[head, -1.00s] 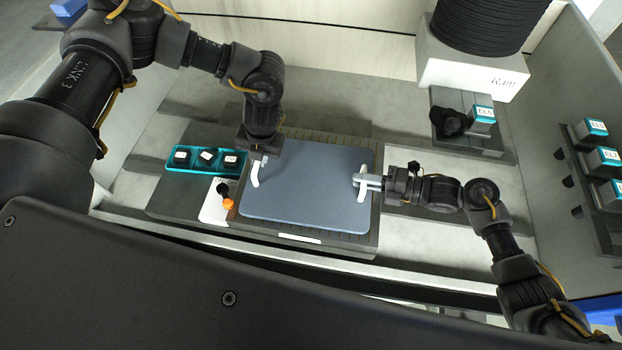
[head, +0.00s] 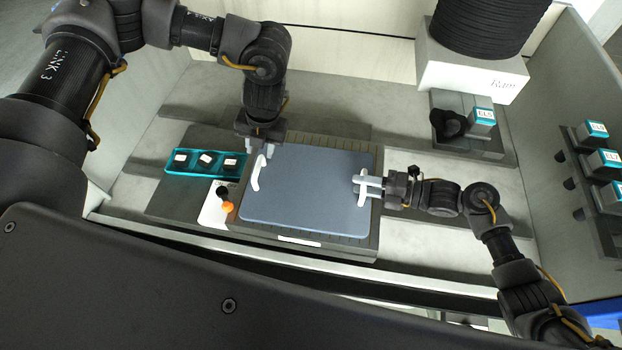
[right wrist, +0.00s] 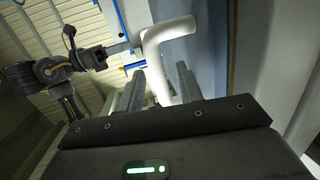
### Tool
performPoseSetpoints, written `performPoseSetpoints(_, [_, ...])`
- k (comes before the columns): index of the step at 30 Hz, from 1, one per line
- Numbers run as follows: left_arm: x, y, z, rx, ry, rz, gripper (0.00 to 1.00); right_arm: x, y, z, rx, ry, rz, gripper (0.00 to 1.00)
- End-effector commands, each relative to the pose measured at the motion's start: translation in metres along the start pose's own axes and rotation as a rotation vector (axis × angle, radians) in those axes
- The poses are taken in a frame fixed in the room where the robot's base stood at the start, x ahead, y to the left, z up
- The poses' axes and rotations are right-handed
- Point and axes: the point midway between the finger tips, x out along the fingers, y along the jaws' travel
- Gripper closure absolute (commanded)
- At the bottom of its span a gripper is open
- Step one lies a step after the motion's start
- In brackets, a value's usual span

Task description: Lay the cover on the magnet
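The blue-grey cover (head: 305,190) lies over the dark slotted magnet (head: 305,141), whose edges show around it. It appears flat on it. The cover has a white handle at its left (head: 256,174) and one at its right (head: 361,187). My left gripper (head: 258,149) is open just behind the left handle, its fingers apart. My right gripper (head: 369,187) is open at the right handle. In the right wrist view that handle (right wrist: 158,72) stands between the parted fingers of my right gripper (right wrist: 160,88).
A teal tray (head: 206,174) with several black blocks sits left of the magnet, near an orange-tipped knob (head: 228,207). Teal labelled blocks (head: 606,160) line the right wall.

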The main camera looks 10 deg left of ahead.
Motion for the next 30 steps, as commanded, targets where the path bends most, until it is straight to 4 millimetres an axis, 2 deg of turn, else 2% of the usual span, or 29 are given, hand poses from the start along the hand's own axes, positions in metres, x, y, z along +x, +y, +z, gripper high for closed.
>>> performPoseSetpoints(3, [-0.023,0.0,0.0,0.0,-0.002,-0.001,0.64,0.0,0.0,0.0,0.0,0.0,0.0,0.64])
performPoseSetpoints(7, [-0.039,0.0,0.0,0.0,-0.001,0.0,0.64,0.0,0.0,0.0,0.0,0.0,0.0,0.64])
performPoseSetpoints(11, [-0.047,0.0,0.0,0.0,0.0,0.0,0.64,0.0,0.0,0.0,0.0,0.0,0.0,0.64])
performPoseSetpoints(17, [-0.049,0.0,0.0,0.0,0.001,0.001,0.64,-0.003,0.0,0.0,0.0,0.0,-0.001,0.64])
performPoseSetpoints(23, [-0.049,0.0,0.0,-0.001,0.0,0.001,0.64,-0.03,-0.001,0.0,-0.002,-0.002,-0.004,0.64])
performPoseSetpoints(30, [-0.048,0.0,0.0,-0.001,0.0,0.001,0.64,-0.081,-0.001,0.001,-0.001,-0.002,-0.004,0.64])
